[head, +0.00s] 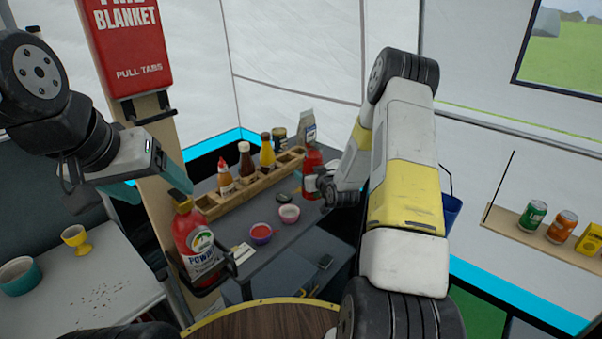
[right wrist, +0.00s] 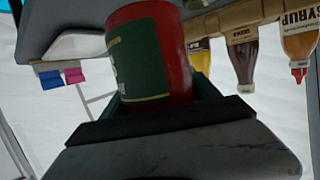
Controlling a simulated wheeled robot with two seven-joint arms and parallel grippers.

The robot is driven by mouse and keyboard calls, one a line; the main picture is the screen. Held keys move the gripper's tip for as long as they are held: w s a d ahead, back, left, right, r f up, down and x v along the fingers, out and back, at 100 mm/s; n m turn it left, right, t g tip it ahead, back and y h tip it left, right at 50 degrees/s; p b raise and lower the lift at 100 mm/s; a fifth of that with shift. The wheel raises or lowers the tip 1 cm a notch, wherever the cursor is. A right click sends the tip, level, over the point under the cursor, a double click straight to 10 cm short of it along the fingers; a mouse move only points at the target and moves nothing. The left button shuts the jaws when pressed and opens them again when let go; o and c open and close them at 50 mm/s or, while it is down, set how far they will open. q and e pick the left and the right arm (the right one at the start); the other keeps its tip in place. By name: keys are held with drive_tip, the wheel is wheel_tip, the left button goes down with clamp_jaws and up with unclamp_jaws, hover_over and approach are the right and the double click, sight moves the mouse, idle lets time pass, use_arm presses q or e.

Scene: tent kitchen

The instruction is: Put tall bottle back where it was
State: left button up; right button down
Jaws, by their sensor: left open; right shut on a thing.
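The tall bottle (head: 313,161) is red, standing near the right end of the wooden rack (head: 240,197) on the grey counter. In the right wrist view the red bottle (right wrist: 175,45) shows a dark green label and fills the space between the fingers. My right gripper (head: 318,184) is shut on it. Whether its base touches the counter is hidden. My left gripper (head: 158,183) is open and empty at the left, away from the counter.
A pink bowl (head: 289,214) and a purple-rimmed bowl with red contents (head: 260,234) sit in front of the rack. A pale bag (head: 307,128) stands behind the bottle. A red detergent bottle (head: 197,247) sits at the left in a black holder. A wooden round table edge lies nearest.

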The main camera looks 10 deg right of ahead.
drive_tip(key=shift+w+d+f, duration=0.15)
drive_tip(key=shift+w+f, duration=0.8)
drive_tip(key=shift+w, duration=0.2)
drive_tip(key=shift+w+d+f, duration=0.15)
drive_tip(key=shift+w+f, duration=0.75)
drive_tip(key=shift+w, duration=0.2)
drive_tip(key=shift+f, duration=0.1)
drive_tip(key=shift+c, duration=0.9)
unclamp_jaws()
drive_tip(key=shift+f, duration=0.15)
